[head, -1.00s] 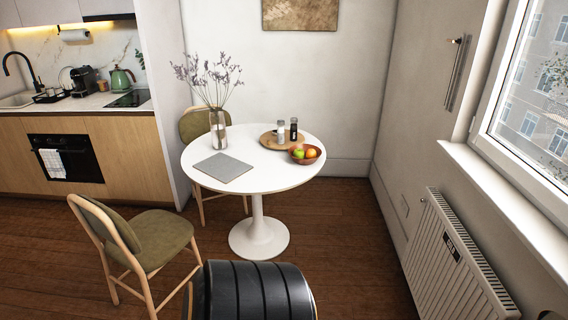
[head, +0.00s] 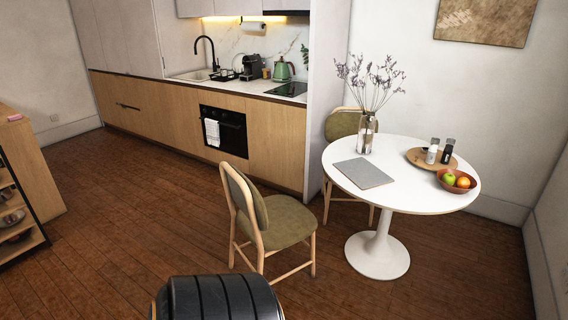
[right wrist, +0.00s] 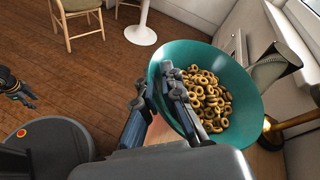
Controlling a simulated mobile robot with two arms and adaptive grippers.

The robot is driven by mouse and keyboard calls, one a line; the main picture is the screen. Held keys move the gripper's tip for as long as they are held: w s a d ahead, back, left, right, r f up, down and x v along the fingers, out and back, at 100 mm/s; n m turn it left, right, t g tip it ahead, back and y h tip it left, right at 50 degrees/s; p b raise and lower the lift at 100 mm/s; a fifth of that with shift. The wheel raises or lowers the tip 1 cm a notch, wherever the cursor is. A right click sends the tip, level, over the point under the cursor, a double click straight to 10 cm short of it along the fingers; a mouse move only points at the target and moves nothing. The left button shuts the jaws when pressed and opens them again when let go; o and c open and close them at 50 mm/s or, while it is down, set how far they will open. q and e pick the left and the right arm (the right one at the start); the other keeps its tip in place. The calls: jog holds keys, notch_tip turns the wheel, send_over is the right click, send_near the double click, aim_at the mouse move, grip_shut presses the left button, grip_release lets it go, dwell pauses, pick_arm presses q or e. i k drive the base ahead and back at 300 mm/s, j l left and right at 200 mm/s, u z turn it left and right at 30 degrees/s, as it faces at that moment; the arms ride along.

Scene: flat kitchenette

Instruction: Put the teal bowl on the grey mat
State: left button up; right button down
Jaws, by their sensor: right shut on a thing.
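The teal bowl (right wrist: 244,77), full of brown ring-shaped pieces (right wrist: 207,97), shows in the right wrist view. My right gripper (right wrist: 172,82) is shut on its near left rim. I cannot tell whether the bowl touches anything below. The grey mat (head: 363,173) lies flat and bare on the left part of the round white table (head: 408,203) in the head view. Neither the bowl nor my right gripper shows in the head view. My left gripper (right wrist: 22,94) is small at the left edge of the right wrist view; its jaw state is unclear.
On the table stand a vase (head: 366,134), a wooden tray (head: 418,160) with two shakers, and a fruit bowl (head: 455,182). A green chair (head: 265,220) stands left of the table. A brass lamp (right wrist: 270,127) is right of the bowl. Open floor lies at left.

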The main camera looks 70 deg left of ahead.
aim_at(363, 172)
jog(key=i+j+u, duration=0.15)
jog(key=u, duration=0.25)
jog(key=i+j+u, duration=0.2)
jog(key=u, duration=0.25)
jog(key=i+j+u, duration=0.25)
jog(key=u, duration=0.15)
jog(key=i+u, duration=0.25)
jog(key=u, duration=0.15)
jog(key=i+u, duration=0.25)
jog(key=u, duration=0.2)
jog(key=i+l+u, duration=0.1)
jog(key=i, duration=0.4)
jog(key=i+l+u, duration=0.1)
jog(key=i+l, duration=0.2)
jog(key=i, duration=0.2)
jog(key=i+l+u, duration=0.1)
jog(key=i+l, duration=0.2)
jog(key=i, duration=0.2)
